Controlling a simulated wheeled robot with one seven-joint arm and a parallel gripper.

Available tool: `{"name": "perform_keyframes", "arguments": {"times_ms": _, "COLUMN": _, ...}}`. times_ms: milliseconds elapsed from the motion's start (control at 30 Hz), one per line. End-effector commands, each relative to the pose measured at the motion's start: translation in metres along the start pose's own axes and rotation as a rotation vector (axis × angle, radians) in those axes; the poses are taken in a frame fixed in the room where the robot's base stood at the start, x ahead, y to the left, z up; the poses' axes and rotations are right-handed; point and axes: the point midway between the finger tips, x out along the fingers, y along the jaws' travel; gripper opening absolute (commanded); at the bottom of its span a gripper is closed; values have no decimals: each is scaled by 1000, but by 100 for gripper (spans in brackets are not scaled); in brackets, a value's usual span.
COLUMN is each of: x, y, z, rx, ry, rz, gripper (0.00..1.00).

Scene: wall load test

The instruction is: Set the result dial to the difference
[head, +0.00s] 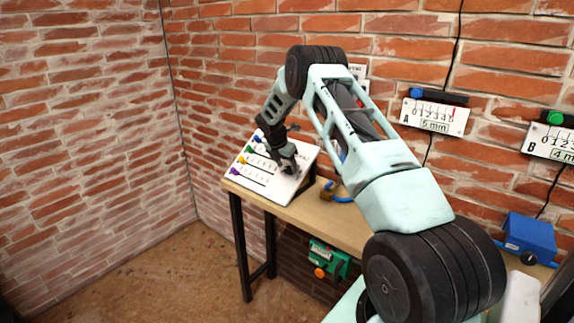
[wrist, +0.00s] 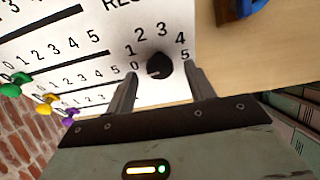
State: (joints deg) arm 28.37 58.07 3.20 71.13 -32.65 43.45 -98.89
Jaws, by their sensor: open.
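The result dial (wrist: 158,65) is a black knob on a white sloped panel (wrist: 95,15), with numbers 0 to 5 around it. A pale mark on the knob's lower left seems to face the 0. My gripper (wrist: 162,72) is open, with one finger on each side of the knob; I cannot tell whether they touch it. In the head view my gripper (head: 288,160) is over the right part of the panel (head: 262,188) and hides the dial. Wall plates A (head: 434,117) and B (head: 553,144) bear 0-to-5 scales, labelled "5 mm" and "4 mm".
Green (wrist: 12,88), yellow (wrist: 44,106) and purple (wrist: 68,121) slider knobs sit at the left ends of panel scales. The panel stands on a wooden bench (head: 335,222). A blue box (head: 528,238) stands at the right; a green device (head: 328,258) is below the bench.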

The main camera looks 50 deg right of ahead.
Motion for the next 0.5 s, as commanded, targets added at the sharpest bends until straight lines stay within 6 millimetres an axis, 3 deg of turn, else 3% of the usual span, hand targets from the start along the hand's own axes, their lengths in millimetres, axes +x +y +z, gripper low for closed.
{"name": "perform_keyframes", "arguments": {"times_ms": 200, "x": 14, "y": 0, "z": 1, "rx": 1, "ry": 0, "rz": 1, "gripper": 54}}
{"name": "perform_keyframes", "arguments": {"times_ms": 467, "x": 15, "y": 0, "z": 0, "rx": 1, "ry": -1, "rz": 1, "gripper": 54}}
{"name": "perform_keyframes", "arguments": {"times_ms": 500, "x": 14, "y": 0, "z": 0, "rx": 1, "ry": -1, "rz": 1, "gripper": 43}}
